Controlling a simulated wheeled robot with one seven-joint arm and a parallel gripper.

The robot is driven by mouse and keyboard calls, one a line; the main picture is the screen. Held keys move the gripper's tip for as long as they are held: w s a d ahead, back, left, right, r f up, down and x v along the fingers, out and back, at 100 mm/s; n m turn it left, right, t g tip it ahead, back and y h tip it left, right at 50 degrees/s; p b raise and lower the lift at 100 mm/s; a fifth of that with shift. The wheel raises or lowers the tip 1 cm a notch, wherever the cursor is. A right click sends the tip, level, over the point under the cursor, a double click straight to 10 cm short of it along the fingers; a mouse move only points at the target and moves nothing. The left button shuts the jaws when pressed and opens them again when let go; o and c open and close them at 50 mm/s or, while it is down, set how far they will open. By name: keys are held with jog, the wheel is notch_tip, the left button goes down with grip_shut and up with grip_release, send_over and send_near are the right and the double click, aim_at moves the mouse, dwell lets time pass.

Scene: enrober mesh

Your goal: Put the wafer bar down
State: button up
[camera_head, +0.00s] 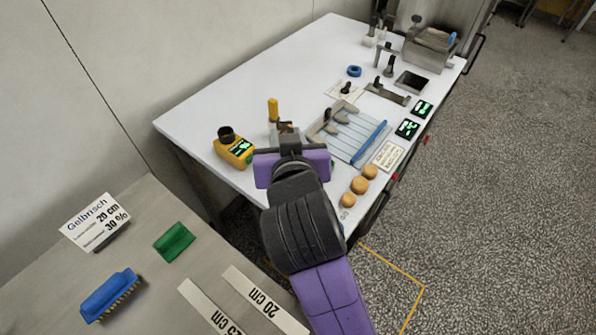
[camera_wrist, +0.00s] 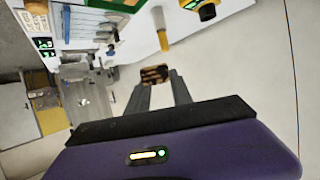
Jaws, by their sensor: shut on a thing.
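My gripper (camera_head: 287,136) is over the near part of the white table (camera_head: 215,105), seen from behind in the head view. In the wrist view, its two dark fingers (camera_wrist: 158,82) are shut on a small brown wafer bar (camera_wrist: 154,74) with dark patches, held at the fingertips. In the head view only a little of the wafer bar (camera_head: 286,126) shows past my wrist. The bar seems to be in the air; I cannot tell how far above the table it is.
A yellow device (camera_head: 234,152) stands left of my gripper and a yellow-handled tool (camera_head: 273,109) just beyond. The table's far left is clear.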

notch_tip(320, 180, down, 20)
jog(key=shift+r+p, duration=0.2)
jog(key=shift+p, duration=0.1)
jog(key=shift+f, duration=0.1)
jog(key=shift+f, duration=0.1)
jog(key=o, duration=1)
jog(key=shift+r, duration=0.2)
